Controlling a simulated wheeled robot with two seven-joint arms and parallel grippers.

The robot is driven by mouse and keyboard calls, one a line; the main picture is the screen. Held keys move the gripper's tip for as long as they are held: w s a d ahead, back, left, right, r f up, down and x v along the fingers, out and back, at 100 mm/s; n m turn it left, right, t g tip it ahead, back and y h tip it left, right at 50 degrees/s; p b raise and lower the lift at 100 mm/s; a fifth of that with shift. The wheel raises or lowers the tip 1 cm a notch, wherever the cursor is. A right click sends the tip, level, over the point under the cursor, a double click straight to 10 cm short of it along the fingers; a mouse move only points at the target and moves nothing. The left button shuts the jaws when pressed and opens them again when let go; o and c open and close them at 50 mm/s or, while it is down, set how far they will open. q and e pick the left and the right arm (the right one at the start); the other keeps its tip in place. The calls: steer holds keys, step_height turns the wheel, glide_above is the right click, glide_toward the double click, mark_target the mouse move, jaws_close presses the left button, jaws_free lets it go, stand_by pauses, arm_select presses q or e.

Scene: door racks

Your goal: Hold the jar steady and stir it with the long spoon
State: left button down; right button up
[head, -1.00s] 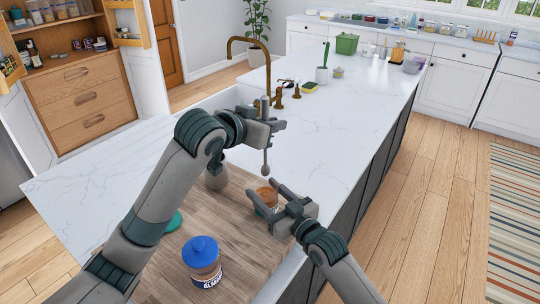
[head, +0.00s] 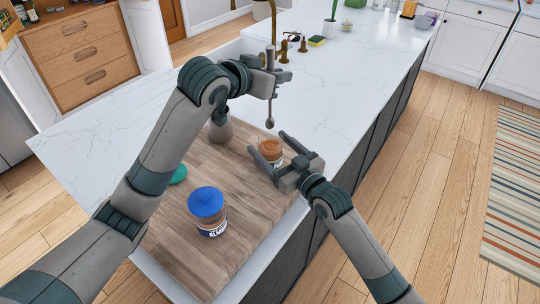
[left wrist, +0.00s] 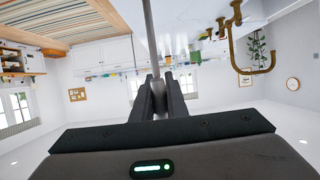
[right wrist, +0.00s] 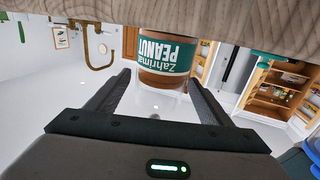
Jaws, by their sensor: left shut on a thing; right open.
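The open peanut butter jar (head: 271,148), brown with a green label, stands upright on the wooden board. In the right wrist view the jar (right wrist: 168,62) appears upside down between and beyond the fingers. My right gripper (head: 269,145) is open with its fingers on either side of the jar; contact cannot be made out. My left gripper (head: 279,74) is shut on the long grey spoon (head: 270,103). The spoon hangs upright, its bowl above the jar's mouth and apart from it. In the left wrist view the spoon's shaft (left wrist: 151,45) runs between the closed fingers.
A blue-lidded jar (head: 207,211), a teal disc (head: 179,175) and a grey-brown vase (head: 220,126) stand on the wooden board (head: 185,245). A brass faucet (head: 272,22) and a sponge (head: 317,41) are farther back. The marble counter (head: 340,105) right of the spoon is clear.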

steer(key=v, duration=1.1)
steer(key=shift+s, duration=0.2)
steer(key=shift+f, duration=0.1)
